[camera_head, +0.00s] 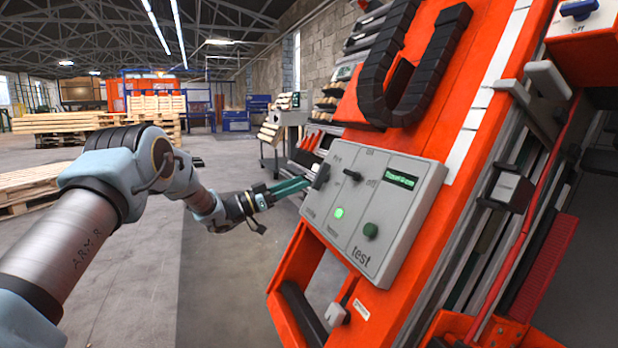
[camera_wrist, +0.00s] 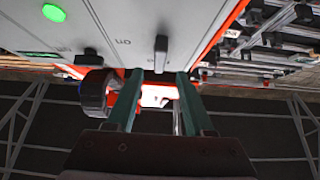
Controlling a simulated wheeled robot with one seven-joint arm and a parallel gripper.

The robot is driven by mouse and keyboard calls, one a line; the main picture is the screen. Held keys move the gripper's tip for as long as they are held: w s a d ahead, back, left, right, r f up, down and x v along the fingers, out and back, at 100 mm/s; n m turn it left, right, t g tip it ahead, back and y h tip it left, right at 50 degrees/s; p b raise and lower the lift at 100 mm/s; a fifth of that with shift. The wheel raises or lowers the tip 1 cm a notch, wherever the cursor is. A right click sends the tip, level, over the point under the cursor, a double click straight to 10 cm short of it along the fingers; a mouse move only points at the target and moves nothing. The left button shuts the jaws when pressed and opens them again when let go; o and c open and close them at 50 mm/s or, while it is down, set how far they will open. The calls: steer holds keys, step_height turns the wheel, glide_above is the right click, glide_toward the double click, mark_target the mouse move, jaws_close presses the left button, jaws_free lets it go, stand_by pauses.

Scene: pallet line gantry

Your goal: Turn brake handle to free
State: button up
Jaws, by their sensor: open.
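My gripper (camera_head: 305,183) is at the left edge of a grey control panel (camera_head: 408,224) on the orange machine. In the wrist view, its two green fingers (camera_wrist: 158,78) are apart with nothing between them. The labels are too blurred to tell which is the brake handle.
Another small handle (camera_head: 337,314) is below. Open floor (camera_head: 130,250) lies left.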

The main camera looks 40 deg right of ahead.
steer(key=v, duration=0.5)
steer(key=shift+w+a+f+p, duration=0.1)
steer(key=shift+a+p, duration=0.2)
steer(key=shift+p, duration=0.1)
